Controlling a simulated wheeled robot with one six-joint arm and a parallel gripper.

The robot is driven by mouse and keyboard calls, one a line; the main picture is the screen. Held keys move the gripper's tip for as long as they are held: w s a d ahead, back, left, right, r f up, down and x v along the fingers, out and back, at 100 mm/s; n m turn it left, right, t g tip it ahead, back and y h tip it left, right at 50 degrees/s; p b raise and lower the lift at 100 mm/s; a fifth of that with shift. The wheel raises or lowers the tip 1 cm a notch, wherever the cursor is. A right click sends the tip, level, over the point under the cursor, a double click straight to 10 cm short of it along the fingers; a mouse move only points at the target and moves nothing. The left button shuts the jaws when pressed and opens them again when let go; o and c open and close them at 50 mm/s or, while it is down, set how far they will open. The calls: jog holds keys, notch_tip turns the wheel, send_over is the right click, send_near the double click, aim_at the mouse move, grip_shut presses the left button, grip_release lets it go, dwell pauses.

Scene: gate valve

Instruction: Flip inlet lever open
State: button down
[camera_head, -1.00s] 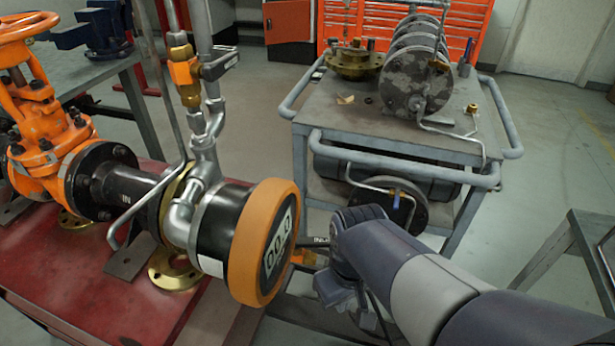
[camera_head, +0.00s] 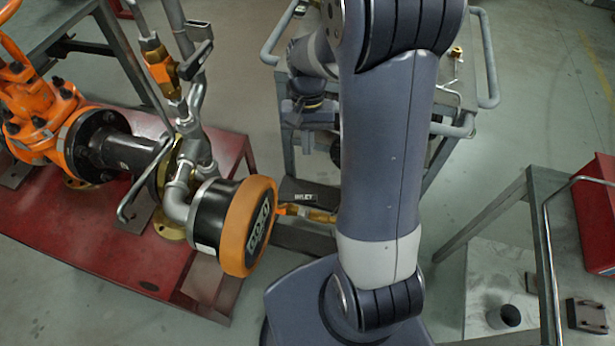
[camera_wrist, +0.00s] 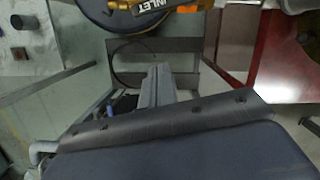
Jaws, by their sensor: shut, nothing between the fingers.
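A black piece marked INLET (camera_head: 304,196) sits by the small brass inlet valve (camera_head: 312,213), right of the orange-rimmed gauge; my arm partly hides the valve's right end. The INLET marking (camera_wrist: 150,16) and brass valve (camera_wrist: 190,7) also show at the top edge of the wrist view, cut off by the frame. The lever's exact angle is hard to tell. My gripper (camera_wrist: 157,76) is shut and empty in the wrist view, apart from the valve.
The orange-rimmed gauge (camera_head: 249,226) and grey pipes (camera_head: 182,197) stand close left of the valve on a red bench (camera_head: 90,240). An orange valve with a black lever (camera_head: 197,62) is above. A grey cart (camera_head: 465,128) stands behind my arm; a metal frame (camera_head: 545,240) is at right.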

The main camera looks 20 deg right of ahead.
aim_at(309, 195)
jog(key=s+a+f, duration=0.2)
jog(key=s+f, duration=0.3)
jog(key=f, duration=0.2)
jog(key=shift+s+f, duration=0.2)
jog(key=shift+s, duration=0.05)
jog(key=shift+s+a+m+y, duration=0.1)
jog(key=shift+s+m+y, duration=0.1)
jog(key=shift+s+m, duration=0.5)
jog(key=shift+s+m+y, duration=0.2)
jog(key=shift+s+m, duration=0.15)
jog(key=shift+m, duration=0.65)
jog(key=shift+w, duration=0.2)
